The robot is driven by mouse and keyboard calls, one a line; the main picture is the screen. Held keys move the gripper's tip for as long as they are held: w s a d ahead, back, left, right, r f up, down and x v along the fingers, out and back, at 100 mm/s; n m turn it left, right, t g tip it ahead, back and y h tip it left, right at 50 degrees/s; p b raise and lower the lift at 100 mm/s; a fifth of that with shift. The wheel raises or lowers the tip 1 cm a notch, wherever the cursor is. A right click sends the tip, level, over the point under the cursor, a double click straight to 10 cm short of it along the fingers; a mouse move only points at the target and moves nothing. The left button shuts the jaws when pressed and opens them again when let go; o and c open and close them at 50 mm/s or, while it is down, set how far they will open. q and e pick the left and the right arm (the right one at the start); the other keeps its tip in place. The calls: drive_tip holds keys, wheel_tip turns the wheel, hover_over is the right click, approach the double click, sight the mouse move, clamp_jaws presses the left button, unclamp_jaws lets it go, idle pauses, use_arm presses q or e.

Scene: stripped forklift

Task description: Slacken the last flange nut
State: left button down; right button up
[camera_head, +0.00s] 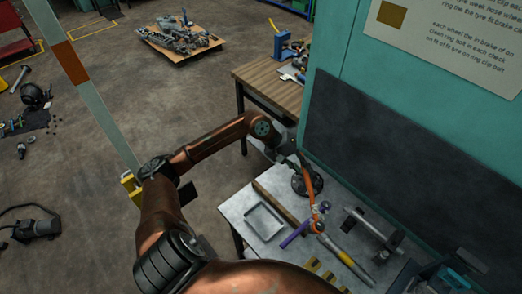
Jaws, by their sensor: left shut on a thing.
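My left arm reaches in from the left, and its dark gripper (305,184) hangs over the far side of a grey workbench (236,211). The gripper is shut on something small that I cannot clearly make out. A slim orange thing (311,190) runs down beside the jaws; I cannot tell whether it is held or only near them. No flange nut can be picked out at this size. My right gripper is not in view.
On the bench lie a grey tray (264,221), a purple tool (294,236) and a yellow-banded handle (336,251). A teal wall with a dark panel (400,155) stands behind. A wooden table (262,80) stands farther back.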

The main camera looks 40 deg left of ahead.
use_arm(q)
drive_tip(key=w+a+f+n+t+y+b, duration=0.3)
drive_tip(key=a+f+n, duration=0.4)
drive_tip(key=a, duration=0.5)
drive_tip(key=w+a+f+n+t+y+b, duration=0.3)
drive_tip(key=a+f+n+t+b, duration=0.2)
drive_tip(key=a+f, duration=0.4)
drive_tip(key=a+n+b, duration=0.1)
drive_tip(key=a, duration=0.2)
drive_tip(key=shift+a+n+y, duration=0.15)
drive_tip(key=shift+n+y, duration=0.15)
drive_tip(key=shift+n, duration=0.1)
drive_tip(key=shift+r, duration=0.1)
drive_tip(key=shift+f, duration=0.25)
